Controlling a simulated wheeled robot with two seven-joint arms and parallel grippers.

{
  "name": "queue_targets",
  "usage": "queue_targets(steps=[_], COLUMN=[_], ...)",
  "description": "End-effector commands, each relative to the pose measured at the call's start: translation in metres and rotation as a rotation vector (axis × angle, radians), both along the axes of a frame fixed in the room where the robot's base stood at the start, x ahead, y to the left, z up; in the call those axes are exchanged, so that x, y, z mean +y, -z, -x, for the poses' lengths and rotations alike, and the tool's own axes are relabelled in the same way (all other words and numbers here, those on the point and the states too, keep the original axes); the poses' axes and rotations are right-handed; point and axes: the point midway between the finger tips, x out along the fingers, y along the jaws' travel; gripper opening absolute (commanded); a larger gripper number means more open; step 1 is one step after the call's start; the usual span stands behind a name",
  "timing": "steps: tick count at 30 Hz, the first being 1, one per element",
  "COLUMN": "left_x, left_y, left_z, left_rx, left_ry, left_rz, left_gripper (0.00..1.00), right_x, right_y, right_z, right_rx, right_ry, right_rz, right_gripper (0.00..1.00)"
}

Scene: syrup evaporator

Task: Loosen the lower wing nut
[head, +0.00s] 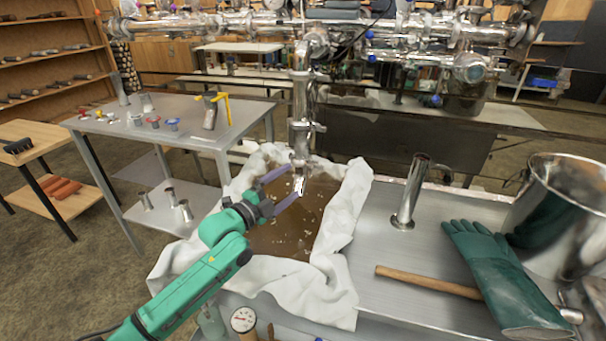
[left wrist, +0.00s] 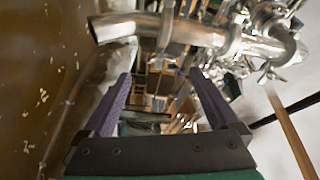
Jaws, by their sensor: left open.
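A shiny steel pipe (head: 301,95) hangs down over a cloth-lined pan of brown liquid (head: 290,230). Clamps sit along it, one at mid-height (head: 302,127) and one near the lower end (head: 300,161). The lower wing nut is too small to make out surely in the head view. In the left wrist view the pipe (left wrist: 190,32) runs across the top, with a clamp (left wrist: 234,42) and a winged fitting (left wrist: 270,74) at right. My left gripper (head: 296,182) is open around the pipe's lower end as seen from the head; its empty jaws (left wrist: 160,75) show no contact.
A grey table (head: 190,108) with small fittings stands at left. White cloth (head: 350,205) drapes over the pan's edges. On the right bench are a steel tube (head: 411,190), a wooden handle (head: 425,281), green gloves (head: 495,270) and a big pot (head: 565,220).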

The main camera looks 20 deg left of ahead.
Motion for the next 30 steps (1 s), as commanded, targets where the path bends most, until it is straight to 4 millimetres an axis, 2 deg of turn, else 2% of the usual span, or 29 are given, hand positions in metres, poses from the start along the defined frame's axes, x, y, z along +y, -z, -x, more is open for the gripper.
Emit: queue_targets(steps=[3,9,18,23,24,25,30], left_x=[-0.012,-0.025,-0.027,-0.027,-0.027,-0.027,-0.027], left_y=[-0.003,-0.003,-0.003,-0.003,-0.003,-0.003,-0.002], left_z=[-0.027,-0.057,-0.061,-0.061,-0.061,-0.061,-0.061], left_rx=[-0.004,-0.002,0.0,-0.001,-0.001,-0.001,0.002], left_ry=[0.0,0.0,0.001,0.001,0.001,0.001,0.001], left_rz=[0.002,0.001,-0.002,-0.002,-0.002,-0.002,0.005], left_gripper=[0.95,0.95,0.95,0.33,0.18,0.09,0.08], right_x=[0.0,0.0,0.0,0.0,0.0,0.0,0.0], right_y=[0.002,0.005,0.005,0.005,0.005,0.005,0.005], right_z=[0.0,0.0,0.0,0.0,0.0,0.0,0.0], right_rx=[0.0,0.0,0.0,0.0,0.0,0.0,0.0], right_ry=[0.0,0.0,0.0,0.0,0.0,0.0,0.0], right_rz=[0.0,0.0,0.0,0.0,0.0,0.0,-0.001], right_gripper=[0.5,0.5,0.5,0.5,0.5,0.5,0.5])
